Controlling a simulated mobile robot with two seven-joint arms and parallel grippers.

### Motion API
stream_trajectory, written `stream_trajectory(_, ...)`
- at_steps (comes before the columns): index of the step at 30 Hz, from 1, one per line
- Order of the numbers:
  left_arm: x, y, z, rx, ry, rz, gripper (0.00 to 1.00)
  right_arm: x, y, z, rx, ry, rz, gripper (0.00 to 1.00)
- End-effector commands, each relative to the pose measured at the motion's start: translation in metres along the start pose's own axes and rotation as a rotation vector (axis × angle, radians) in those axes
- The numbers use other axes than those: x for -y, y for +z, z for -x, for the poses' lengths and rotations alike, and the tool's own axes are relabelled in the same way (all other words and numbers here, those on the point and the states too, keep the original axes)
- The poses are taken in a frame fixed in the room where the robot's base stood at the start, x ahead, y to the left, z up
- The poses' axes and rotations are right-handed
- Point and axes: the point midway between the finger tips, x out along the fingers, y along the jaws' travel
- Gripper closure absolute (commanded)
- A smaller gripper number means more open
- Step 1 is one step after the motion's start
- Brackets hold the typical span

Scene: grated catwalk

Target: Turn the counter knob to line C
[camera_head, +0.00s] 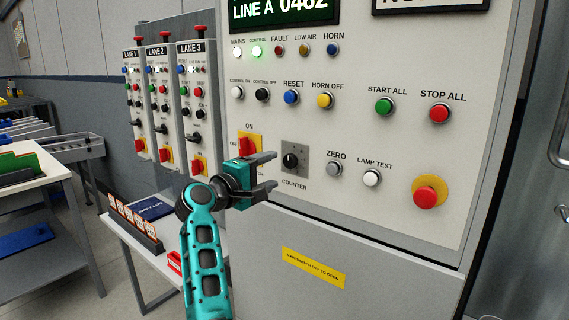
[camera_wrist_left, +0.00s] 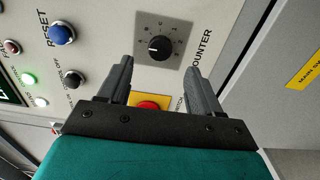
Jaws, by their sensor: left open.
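The counter knob (camera_head: 290,161) is a black dial on a dark grey square plate, low on the big white panel. It also shows in the left wrist view (camera_wrist_left: 158,47), ahead of and between my fingertips, with small letters around it. The display (camera_head: 283,9) above reads LINE A with a number, its top cut off. My left gripper (camera_head: 274,171) is open and empty, just in front of the panel at the counter plate. In the wrist view its fingers stand apart and the knob lies beyond them, not gripped. My right gripper does not show.
The red and yellow main switch (camera_head: 246,145) is close behind my left gripper. The ZERO button (camera_head: 334,169), the lamp test button (camera_head: 371,177) and the red emergency button (camera_head: 427,193) sit to the right.

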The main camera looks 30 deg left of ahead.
Motion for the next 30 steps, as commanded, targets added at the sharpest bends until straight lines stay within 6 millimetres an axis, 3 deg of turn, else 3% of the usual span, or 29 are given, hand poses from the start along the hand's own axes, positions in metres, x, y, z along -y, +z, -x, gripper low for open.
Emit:
stream_trajectory(6, -0.001, 0.001, -0.039, 0.001, 0.000, 0.001, 0.36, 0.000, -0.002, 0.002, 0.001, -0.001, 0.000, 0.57)
stream_trajectory(12, 0.000, 0.000, -0.058, -0.001, -0.001, -0.001, 0.36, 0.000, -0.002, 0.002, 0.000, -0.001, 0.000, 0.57)
stream_trajectory(24, 0.000, 0.000, -0.063, -0.001, -0.001, -0.003, 0.36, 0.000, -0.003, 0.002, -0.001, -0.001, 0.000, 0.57)
stream_trajectory(30, 0.001, 0.000, -0.063, -0.001, -0.001, -0.002, 0.55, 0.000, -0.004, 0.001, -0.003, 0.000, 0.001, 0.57)
